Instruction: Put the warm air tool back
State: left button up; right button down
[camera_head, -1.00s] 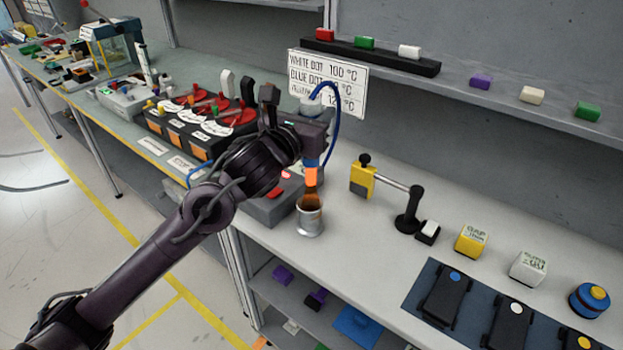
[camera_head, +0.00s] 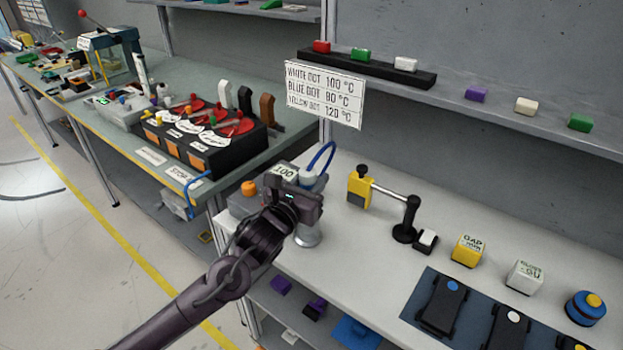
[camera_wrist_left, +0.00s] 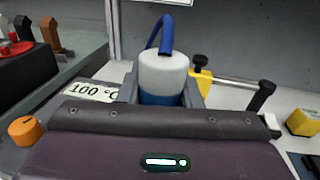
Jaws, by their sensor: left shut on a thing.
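My left gripper (camera_head: 303,192) is shut on the warm air tool, whose pale grey top (camera_head: 309,180) and blue cable rise behind the jaws. In the left wrist view the tool (camera_wrist_left: 163,75) stands upright between the fingers, with a blue band below its pale cap. The metal cup holder (camera_head: 308,238) is directly under the gripper, which covers its upper part. The tool's nozzle is hidden, so I cannot tell how deep it sits in the cup. My right gripper is not in view.
The grey station with an orange knob (camera_head: 249,187) and a "100 °C" label (camera_wrist_left: 92,91) is beside the gripper. A yellow-and-black stand (camera_head: 360,188) is close on the right. A dark blue mat (camera_head: 410,308) with black parts lies farther right.

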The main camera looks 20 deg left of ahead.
pick_arm(q)
jog(key=shift+f, duration=0.15)
jog(key=o, duration=1)
jog(key=shift+c, duration=0.2)
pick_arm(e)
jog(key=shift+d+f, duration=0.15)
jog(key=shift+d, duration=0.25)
pick_arm(q)
jog(key=s+a+b, duration=0.2)
jog(key=s+b, duration=0.1)
jog(key=s, duration=0.9)
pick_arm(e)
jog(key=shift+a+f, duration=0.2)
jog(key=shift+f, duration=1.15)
pick_arm(q)
jog(key=shift+a, duration=0.1)
